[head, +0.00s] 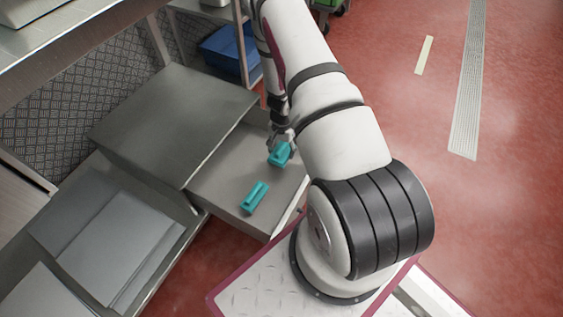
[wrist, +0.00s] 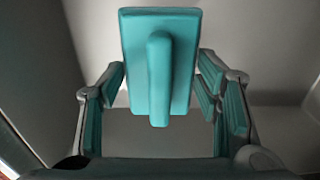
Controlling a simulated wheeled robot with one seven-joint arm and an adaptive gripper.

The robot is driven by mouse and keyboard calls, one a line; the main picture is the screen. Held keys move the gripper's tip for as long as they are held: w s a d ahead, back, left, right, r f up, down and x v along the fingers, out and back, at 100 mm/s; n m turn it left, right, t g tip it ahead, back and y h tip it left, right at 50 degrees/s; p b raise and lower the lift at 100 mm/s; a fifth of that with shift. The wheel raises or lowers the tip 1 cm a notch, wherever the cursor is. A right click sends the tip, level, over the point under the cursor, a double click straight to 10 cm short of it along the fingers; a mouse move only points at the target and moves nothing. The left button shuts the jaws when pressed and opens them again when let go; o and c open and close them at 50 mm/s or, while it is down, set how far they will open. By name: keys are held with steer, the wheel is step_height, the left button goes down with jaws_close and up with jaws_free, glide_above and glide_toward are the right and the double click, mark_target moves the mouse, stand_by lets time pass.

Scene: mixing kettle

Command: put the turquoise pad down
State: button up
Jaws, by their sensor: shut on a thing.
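One turquoise pad (head: 280,155) with a raised handle bar is at my gripper (head: 281,142) in the head view, at the right side of a grey metal surface (head: 222,183). In the wrist view this pad (wrist: 181,45) is a flat rectangular plate with its handle facing the camera, between the fingers of my gripper (wrist: 163,95). My gripper is shut on it. The contact at the handle is partly hidden, and I cannot tell whether the pad touches the surface. A second turquoise pad (head: 255,197) lies on the same surface, nearer the front edge.
A higher grey metal block (head: 170,120) stands to the left of the surface. A shelf with grey sheets (head: 120,245) is at lower left. A blue bin (head: 228,52) sits behind. Red floor (head: 490,220) is open on the right.

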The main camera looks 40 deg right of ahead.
mark_target(282, 159)
steer(key=shift+f+b, duration=1.2)
steer(key=shift+f, duration=1.95)
steer(key=shift+f, duration=0.1)
steer(key=o, duration=1)
